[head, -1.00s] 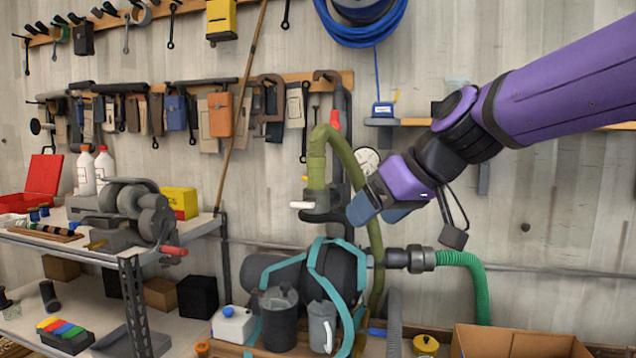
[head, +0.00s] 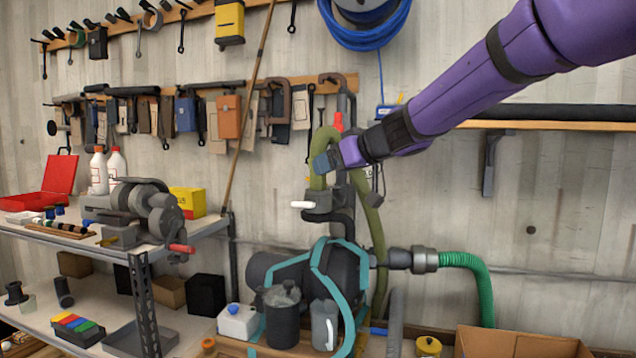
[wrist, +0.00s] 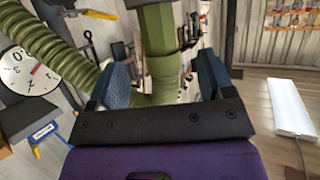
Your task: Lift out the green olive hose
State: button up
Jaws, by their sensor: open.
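The olive green hose (head: 375,228) arches over above the pump. Its left end goes down into a dark fitting with a white lever (head: 302,204), and its other leg hangs down to the right behind the pump. My gripper (head: 323,163) is at the upper part of the left leg, just above the fitting. In the wrist view, the smooth green hose end (wrist: 158,48) stands between the two blue fingertips (wrist: 163,78), with a gap on each side. The gripper is open around it. The ribbed part of the hose curves away at the left.
The pump with teal straps (head: 335,270) is below. A bright green hose (head: 470,262) leaves it at the right. A round gauge (wrist: 28,70) is close to the left in the wrist view. A wall shelf (head: 570,126) and a workbench (head: 60,238) flank the spot.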

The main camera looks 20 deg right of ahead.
aim_at(318, 181)
jog(key=shift+x, duration=2.75)
jog(key=shift+r, duration=0.1)
jog(key=c, duration=1.1)
